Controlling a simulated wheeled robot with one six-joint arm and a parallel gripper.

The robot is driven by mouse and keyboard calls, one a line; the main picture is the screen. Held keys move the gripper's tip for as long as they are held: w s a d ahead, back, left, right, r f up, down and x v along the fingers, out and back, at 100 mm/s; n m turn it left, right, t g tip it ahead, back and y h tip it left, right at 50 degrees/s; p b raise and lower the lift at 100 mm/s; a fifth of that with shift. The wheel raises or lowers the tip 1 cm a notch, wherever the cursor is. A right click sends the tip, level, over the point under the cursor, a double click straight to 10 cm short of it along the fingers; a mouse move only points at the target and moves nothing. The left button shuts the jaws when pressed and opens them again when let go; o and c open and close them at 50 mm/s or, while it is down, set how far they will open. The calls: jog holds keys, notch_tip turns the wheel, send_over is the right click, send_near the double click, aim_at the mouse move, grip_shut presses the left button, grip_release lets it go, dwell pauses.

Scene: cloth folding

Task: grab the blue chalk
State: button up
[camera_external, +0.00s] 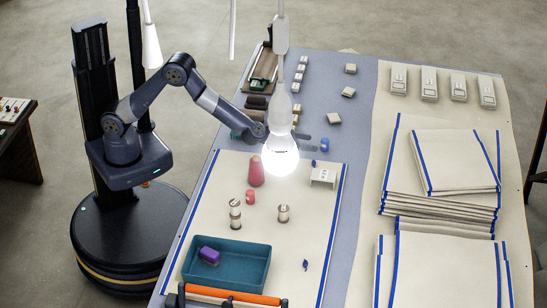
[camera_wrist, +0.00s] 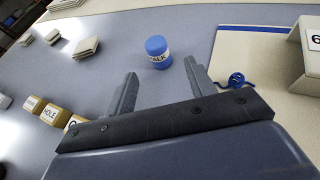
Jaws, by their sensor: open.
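The blue chalk (camera_wrist: 157,51) is a small container with a blue cap and a label reading "CHALK". It stands upright on the grey-blue table in the wrist view, just beyond and between my fingertips. It also shows as a small blue cylinder in the external view (camera_external: 325,145), right of the bright lamp. My gripper (camera_wrist: 160,78) is open and empty, its two fingers apart and pointing toward the chalk without touching it. In the external view the lamp's glare partly hides my gripper (camera_external: 304,142).
A blue thread bundle (camera_wrist: 237,80) lies right of my right finger at the cloth's edge. A white numbered block (camera_wrist: 308,45) is farther right. Labelled wooden blocks (camera_wrist: 50,113) lie left. A hanging lamp (camera_external: 280,155) is close to my arm. Folded cloth stacks (camera_external: 440,210) lie right.

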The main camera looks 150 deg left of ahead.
aim_at(320, 150)
jog(key=shift+x, duration=3)
jog(key=shift+f, duration=0.1)
jog(key=shift+c, duration=0.4)
jog(key=c, duration=1)
